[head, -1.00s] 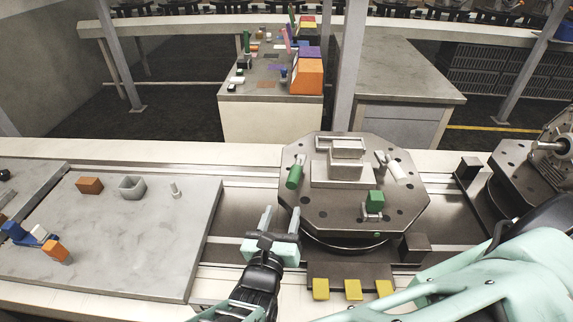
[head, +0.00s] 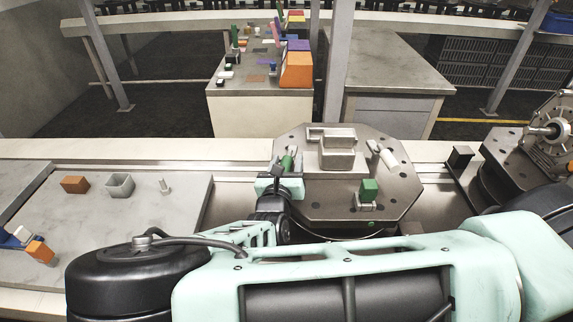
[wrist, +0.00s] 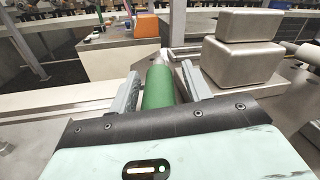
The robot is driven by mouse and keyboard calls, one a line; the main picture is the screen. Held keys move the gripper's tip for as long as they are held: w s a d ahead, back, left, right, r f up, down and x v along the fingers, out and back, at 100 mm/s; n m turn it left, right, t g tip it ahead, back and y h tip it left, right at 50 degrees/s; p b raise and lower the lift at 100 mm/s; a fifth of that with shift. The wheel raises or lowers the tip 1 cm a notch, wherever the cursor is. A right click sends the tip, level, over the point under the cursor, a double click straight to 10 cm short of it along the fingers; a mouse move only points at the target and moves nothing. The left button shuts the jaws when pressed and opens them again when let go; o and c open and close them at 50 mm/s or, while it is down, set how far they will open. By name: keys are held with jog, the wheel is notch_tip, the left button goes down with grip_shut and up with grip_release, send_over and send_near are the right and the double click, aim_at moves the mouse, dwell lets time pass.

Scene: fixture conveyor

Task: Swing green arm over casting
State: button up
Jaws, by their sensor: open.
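The green arm (head: 288,162), a green cylinder, stands at the left of the dark octagonal fixture plate (head: 310,200). It shows large in the wrist view (wrist: 158,88). The grey casting (head: 338,158) sits on the middle of the plate, right of the green arm; it shows as stacked blocks in the wrist view (wrist: 242,68). My gripper (wrist: 159,84) is open, with one finger on each side of the green cylinder; I cannot tell whether they touch it. In the head view my gripper (head: 283,176) partly hides the green arm.
A green block (head: 369,190) on a clamp stands at the plate's front, and a white cylinder (head: 388,158) at its right. A pale slab (head: 110,235) at left holds an orange block (head: 75,184), a grey cup (head: 120,185) and a small peg (head: 164,187). A motor-like part (head: 548,133) stands at right.

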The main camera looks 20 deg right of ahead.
grip_shut()
